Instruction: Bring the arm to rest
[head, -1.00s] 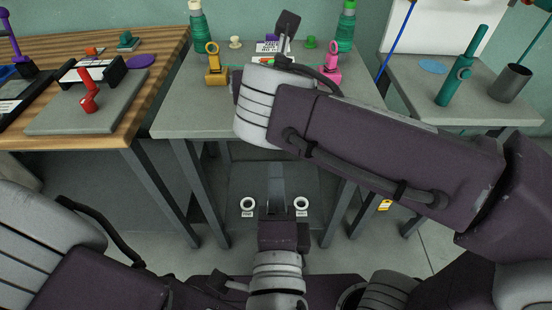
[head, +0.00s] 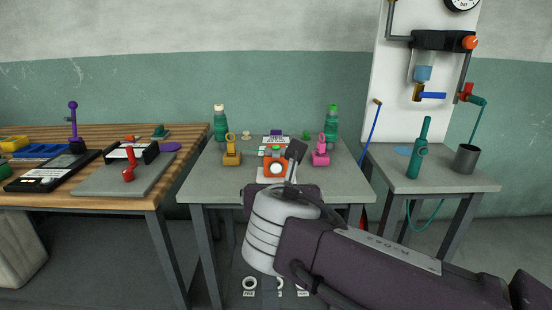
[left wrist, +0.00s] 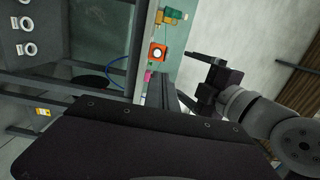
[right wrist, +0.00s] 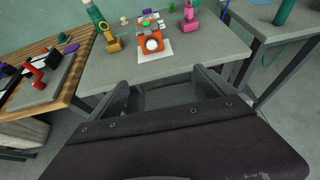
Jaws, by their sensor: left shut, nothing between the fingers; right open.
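My right arm (head: 370,262) reaches in from the right in the head view, its grey-white wrist (head: 268,230) in front of the middle table's front edge. My left gripper (head: 268,284) shows only as a narrow grey tip low in the head view, between white rings. In the left wrist view the left gripper (left wrist: 165,90) is shut with nothing between its fingers. My right wrist also shows there (left wrist: 240,105).
The middle table (head: 215,185) holds an orange device (head: 275,165) with a round white face, yellow (head: 232,155) and pink (head: 320,155) pieces and green bottles. A wooden bench (head: 80,200) stands left. A grey table (head: 470,180) with a teal bottle (head: 419,155) stands right.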

